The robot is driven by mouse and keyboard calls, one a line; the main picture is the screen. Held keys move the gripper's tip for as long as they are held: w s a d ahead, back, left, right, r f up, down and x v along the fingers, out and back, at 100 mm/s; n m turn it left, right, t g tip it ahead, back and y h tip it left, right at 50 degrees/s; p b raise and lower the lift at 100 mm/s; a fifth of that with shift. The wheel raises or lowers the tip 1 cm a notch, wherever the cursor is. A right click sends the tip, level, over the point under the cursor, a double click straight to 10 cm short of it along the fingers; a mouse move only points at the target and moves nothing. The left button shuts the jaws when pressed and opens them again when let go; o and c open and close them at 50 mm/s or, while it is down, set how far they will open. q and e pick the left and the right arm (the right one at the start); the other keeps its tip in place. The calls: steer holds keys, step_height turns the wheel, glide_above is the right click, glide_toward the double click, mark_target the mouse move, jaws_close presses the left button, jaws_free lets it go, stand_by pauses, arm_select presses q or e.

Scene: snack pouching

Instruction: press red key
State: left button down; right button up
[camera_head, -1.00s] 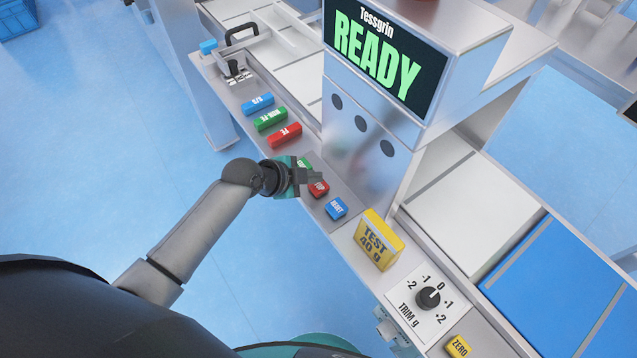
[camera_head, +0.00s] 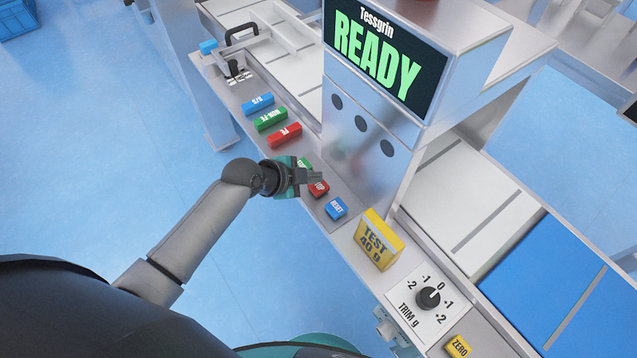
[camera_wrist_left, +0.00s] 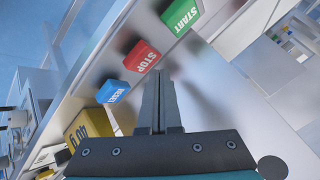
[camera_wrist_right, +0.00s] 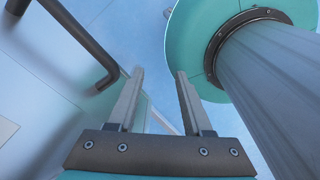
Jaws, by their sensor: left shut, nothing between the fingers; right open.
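The red STOP key (camera_head: 319,189) sits on the machine's front ledge, between the green START key (camera_head: 305,164) and the blue RESET key (camera_head: 336,208). My left gripper (camera_head: 316,175) is shut and empty, over the START and STOP keys, and partly hides both. In the left wrist view the STOP key (camera_wrist_left: 141,57) shows to the left of the shut fingertips (camera_wrist_left: 159,76); contact cannot be told. A red block marked PE (camera_head: 285,135) lies farther up the ledge. My right gripper (camera_wrist_right: 160,73) is open and empty in the right wrist view.
The display (camera_head: 383,52) reads READY. A green block (camera_head: 270,119) and a blue block (camera_head: 257,104) lie beyond the red one. A yellow TEST 40 g block (camera_head: 379,240), a trim knob (camera_head: 428,298) and a yellow ZERO key (camera_head: 457,347) are nearer. The conveyor (camera_head: 450,190) runs behind.

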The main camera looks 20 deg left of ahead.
mark_target(314, 188)
arm_select(q)
steer(key=shift+f, duration=0.1)
steer(key=shift+f+b, duration=0.3)
steer(key=shift+f, duration=0.05)
steer(key=shift+f+b, duration=0.4)
steer(key=shift+f, duration=0.15)
stand_by(0.7)
steer(key=shift+r, duration=0.1)
steer(key=shift+r+p, duration=0.9)
steer(key=shift+p, duration=0.05)
step_height(314, 188, up, 5)
steer(key=p, duration=0.5)
steer(key=shift+r, duration=0.1)
stand_by(0.6)
